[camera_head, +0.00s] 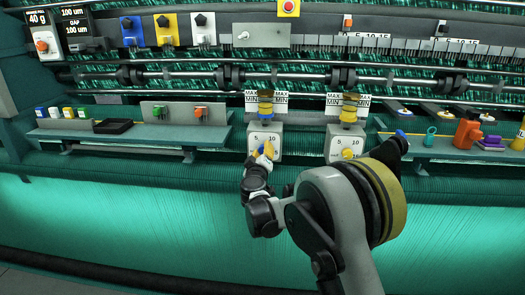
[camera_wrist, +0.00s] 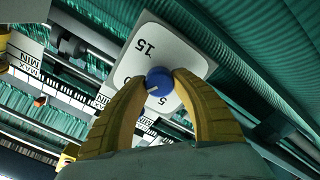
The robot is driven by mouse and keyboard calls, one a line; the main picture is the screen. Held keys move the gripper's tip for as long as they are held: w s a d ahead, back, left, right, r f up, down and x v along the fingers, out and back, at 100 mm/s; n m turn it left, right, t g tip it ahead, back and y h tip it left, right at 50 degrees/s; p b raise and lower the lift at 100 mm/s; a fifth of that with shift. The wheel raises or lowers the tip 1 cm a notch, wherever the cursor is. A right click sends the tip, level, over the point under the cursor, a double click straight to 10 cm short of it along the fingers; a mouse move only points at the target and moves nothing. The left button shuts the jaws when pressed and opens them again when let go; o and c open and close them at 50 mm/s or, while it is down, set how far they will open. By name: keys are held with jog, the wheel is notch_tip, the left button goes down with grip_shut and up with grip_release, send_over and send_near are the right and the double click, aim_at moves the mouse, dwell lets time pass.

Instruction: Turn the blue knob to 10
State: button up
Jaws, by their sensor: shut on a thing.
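The blue knob (camera_wrist: 160,78) sits on a white dial plate (camera_wrist: 128,68) in the wrist view. The plate carries the numbers 5, 10 and 15. A short pale mark shows on the knob's face, on the side toward the lower left. Which number it points at is hard to tell. My gripper (camera_wrist: 157,88) has its two yellow fingers closed on the knob from both sides. In the head view my gripper (camera_head: 265,153) covers part of the left dial plate (camera_head: 277,141), and only a bit of blue shows there.
A second dial plate (camera_head: 335,143) with a yellow knob (camera_head: 347,154) stands just to the right, near my arm. A shelf (camera_head: 215,137) with small coloured items lies to the left. Tools, including an orange one (camera_head: 467,133), lie on the right shelf.

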jog(key=shift+m, duration=0.8)
jog(key=o, duration=1.2)
jog(key=shift+s, duration=0.1)
jog(key=s, duration=1.1)
jog(key=shift+s+a, duration=0.2)
jog(key=shift+s, duration=0.2)
jog(key=shift+d, duration=0.1)
